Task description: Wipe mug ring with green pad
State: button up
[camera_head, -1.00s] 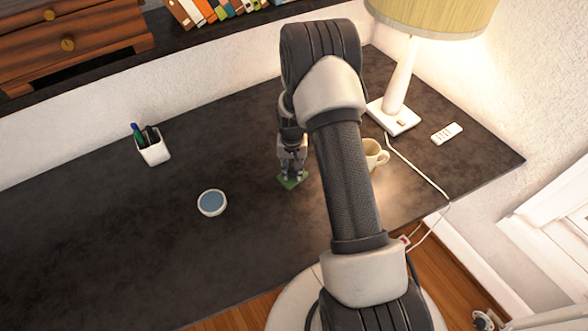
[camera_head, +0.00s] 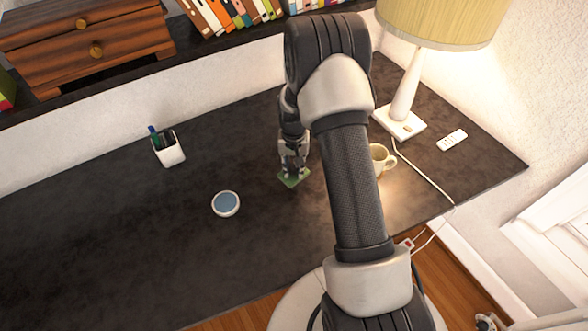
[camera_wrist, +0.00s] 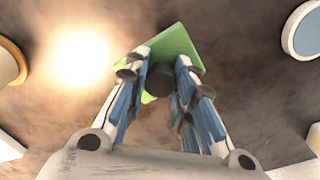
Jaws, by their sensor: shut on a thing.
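My gripper (camera_head: 294,170) is shut on a green pad (camera_head: 291,181), low over the dark desk. In the wrist view, the fingers (camera_wrist: 160,85) close around a dark round knob (camera_wrist: 160,77) on the green pad (camera_wrist: 178,42). I cannot tell whether the pad touches the desk. The cream mug (camera_head: 384,160) stands to the right of my gripper, partly hidden by my arm. It also shows at the left edge of the wrist view (camera_wrist: 10,64). I cannot make out a mug ring on the desk; the pad or arm may cover it.
A small white bowl with a blue inside (camera_head: 226,204) is left of the pad. A white pen cup (camera_head: 170,156) stands farther back. A lamp (camera_head: 402,122), its cord and a white remote (camera_head: 452,140) are at the right. The desk (camera_head: 110,235) is clear at front left.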

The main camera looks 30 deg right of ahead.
jog(key=shift+r+p, duration=0.5)
jog(key=shift+r, duration=0.6)
